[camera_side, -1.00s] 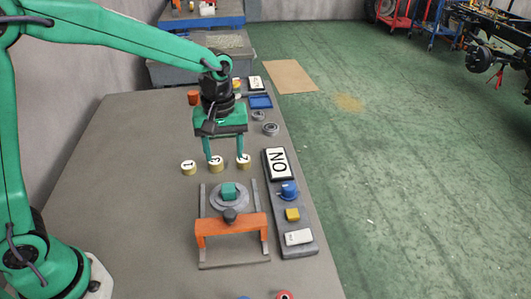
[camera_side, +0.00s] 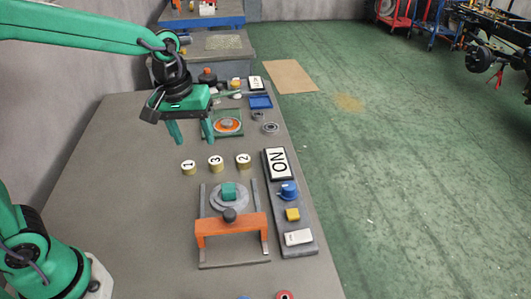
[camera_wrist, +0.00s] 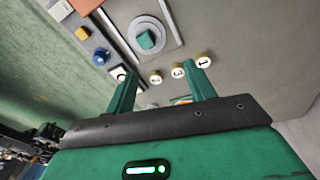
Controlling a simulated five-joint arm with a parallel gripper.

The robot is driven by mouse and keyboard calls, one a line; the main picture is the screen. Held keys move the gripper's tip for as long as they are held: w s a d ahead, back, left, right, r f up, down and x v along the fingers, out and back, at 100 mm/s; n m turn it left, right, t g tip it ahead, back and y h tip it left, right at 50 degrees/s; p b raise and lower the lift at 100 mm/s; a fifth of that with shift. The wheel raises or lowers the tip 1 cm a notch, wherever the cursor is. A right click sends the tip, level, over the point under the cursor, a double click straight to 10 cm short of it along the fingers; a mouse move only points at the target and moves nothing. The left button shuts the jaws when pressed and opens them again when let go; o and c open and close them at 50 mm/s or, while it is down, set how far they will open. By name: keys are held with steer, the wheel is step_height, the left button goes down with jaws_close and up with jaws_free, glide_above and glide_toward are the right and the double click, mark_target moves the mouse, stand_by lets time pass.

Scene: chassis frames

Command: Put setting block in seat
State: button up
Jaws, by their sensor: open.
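A small green block (camera_side: 229,191) sits on a round grey disc (camera_side: 214,200) inside a flat grey rail frame with an orange bridge (camera_side: 231,226). In the wrist view the green block (camera_wrist: 147,40) shows on its disc at top centre. I cannot tell for sure which part is the seat. Three yellow round pieces stand in a row behind the frame: piece 1 (camera_side: 189,167), piece 3 (camera_side: 215,163) and piece 2 (camera_side: 243,161). My gripper (camera_side: 194,141) is open and empty, above the table behind and left of these pieces. Its fingers point down.
Behind stand a round orange-ringed fixture (camera_side: 228,125), metal rings (camera_side: 270,128) and a blue tray (camera_side: 260,102). The table's left side is clear.

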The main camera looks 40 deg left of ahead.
steer(key=s+a+r+m+t, duration=0.1)
steer(key=s+a+m+t, duration=0.1)
steer(key=s, duration=0.4)
steer(key=s+a+r+m+t, duration=0.1)
steer(key=s+a+r+m, duration=0.1)
steer(key=s, duration=0.5)
steer(key=shift+s+a+r+m+t, duration=0.15)
steer(key=shift+a+r+m+t, duration=0.25)
steer(key=shift+m, duration=0.7)
